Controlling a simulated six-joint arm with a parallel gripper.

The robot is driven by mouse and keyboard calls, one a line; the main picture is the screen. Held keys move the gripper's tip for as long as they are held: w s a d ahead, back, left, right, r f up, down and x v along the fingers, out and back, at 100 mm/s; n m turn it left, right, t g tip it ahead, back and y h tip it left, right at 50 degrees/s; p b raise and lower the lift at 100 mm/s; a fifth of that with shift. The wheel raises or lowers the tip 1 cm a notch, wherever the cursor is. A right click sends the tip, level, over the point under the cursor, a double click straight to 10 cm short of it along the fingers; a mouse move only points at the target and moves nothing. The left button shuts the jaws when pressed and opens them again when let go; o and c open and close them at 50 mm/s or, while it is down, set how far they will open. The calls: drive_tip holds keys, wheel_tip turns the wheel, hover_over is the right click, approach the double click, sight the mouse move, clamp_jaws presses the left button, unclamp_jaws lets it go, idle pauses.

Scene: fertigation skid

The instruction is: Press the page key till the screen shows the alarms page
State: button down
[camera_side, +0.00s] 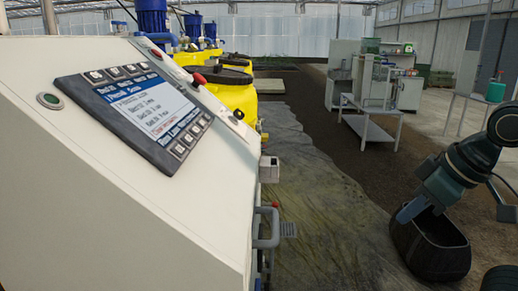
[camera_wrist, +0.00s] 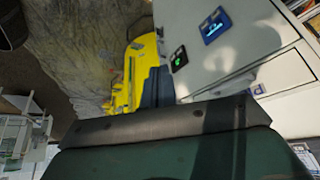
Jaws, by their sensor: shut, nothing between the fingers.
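In the side view a dark-framed panel (camera_side: 75,86) sits on the sloped face of a pale cabinet. Its lit screen (camera_side: 150,105) has a blue title band, a white area with several lines of text and a blue foot band; the words are too small to read surely. Small keys (camera_side: 113,72) line the top edge, and more keys (camera_side: 187,143) line the lower right edge. I cannot tell which is the page key. My gripper (camera_side: 403,215) is at the far right, well apart from the panel. Its shut blue-grey fingers (camera_wrist: 158,86) show in the wrist view.
A round green button (camera_side: 49,101) and a red knob (camera_side: 198,80) flank the panel. Yellow tanks (camera_side: 232,92) with blue tops stand behind. A black bucket (camera_side: 433,247) is beside my gripper. The space between cabinet and arm is open floor.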

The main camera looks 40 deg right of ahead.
drive_tip(key=w+a+r+m+t, duration=0.3)
drive_tip(key=w+r, duration=0.5)
drive_tip(key=w, duration=0.4)
drive_tip(key=w+a+r+m+t+y, duration=0.1)
drive_tip(key=w+a+r+m+t, duration=0.2)
drive_tip(key=w+r, duration=0.6)
drive_tip(key=w+a+r+m+t+y, duration=0.1)
drive_tip(key=w+a+r+m+t, duration=0.2)
drive_tip(key=w, duration=1.2)
drive_tip(key=a+r+m, duration=0.3)
drive_tip(key=r+m, duration=0.2)
drive_tip(key=r, duration=0.1)
drive_tip(key=shift+r, duration=0.25)
drive_tip(key=shift+w+a+f, duration=0.1)
drive_tip(key=shift+w+a, duration=0.05)
hover_over(198, 107)
drive_tip(key=shift+f, duration=3.15)
